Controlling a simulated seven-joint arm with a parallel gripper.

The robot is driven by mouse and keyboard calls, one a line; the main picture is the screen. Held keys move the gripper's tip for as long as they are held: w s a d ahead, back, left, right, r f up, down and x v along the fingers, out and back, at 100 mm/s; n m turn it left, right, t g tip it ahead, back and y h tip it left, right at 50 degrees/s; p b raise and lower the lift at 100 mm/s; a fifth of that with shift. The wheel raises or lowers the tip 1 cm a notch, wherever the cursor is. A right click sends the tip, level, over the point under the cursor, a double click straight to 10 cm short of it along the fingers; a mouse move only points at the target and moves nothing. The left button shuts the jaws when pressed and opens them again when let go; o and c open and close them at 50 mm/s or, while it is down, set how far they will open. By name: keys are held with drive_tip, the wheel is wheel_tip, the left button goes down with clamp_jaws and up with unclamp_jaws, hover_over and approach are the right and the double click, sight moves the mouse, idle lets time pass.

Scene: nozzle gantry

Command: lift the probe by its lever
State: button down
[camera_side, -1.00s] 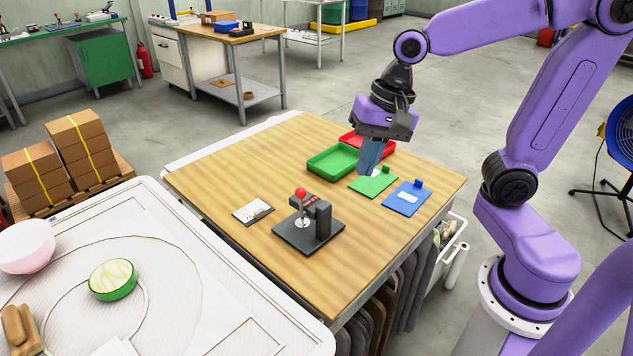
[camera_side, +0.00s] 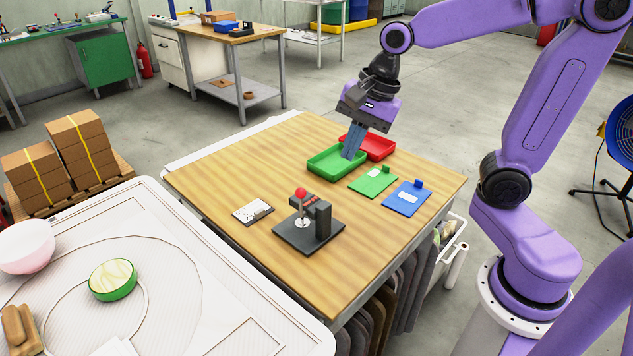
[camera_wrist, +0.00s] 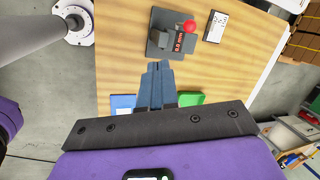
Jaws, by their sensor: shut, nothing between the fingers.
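The probe device (camera_side: 322,223) stands on the wooden table, a dark base with an upright post and a lever topped by a red ball (camera_side: 301,192). In the wrist view the device shows at the top with a small red readout (camera_wrist: 180,42), and the red ball (camera_wrist: 190,26) is at its right. My gripper (camera_side: 347,157) is shut and empty, pointing down over the green tray, well behind the device and apart from it. The blue-grey fingers (camera_wrist: 157,66) are together in the wrist view. I cannot read the probe's height.
A green tray (camera_side: 318,170) and a red tray (camera_side: 381,150) lie at the back of the table. A green plate (camera_side: 367,190) and a blue plate (camera_side: 400,207) lie at the right. A white card (camera_side: 248,212) lies left of the device. The table's middle is clear.

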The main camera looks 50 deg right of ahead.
drive_tip(key=x, duration=0.3)
drive_tip(key=w+a+x, duration=0.1)
drive_tip(key=x, duration=0.2)
drive_tip(key=w+x, duration=0.1)
drive_tip(key=x, duration=0.3)
drive_tip(key=shift+a+r, duration=0.15)
drive_tip(key=shift+r, duration=0.25)
drive_tip(key=shift+w+a+f, duration=0.1)
drive_tip(key=shift+w+a, duration=0.25)
drive_tip(key=shift+w, duration=0.15)
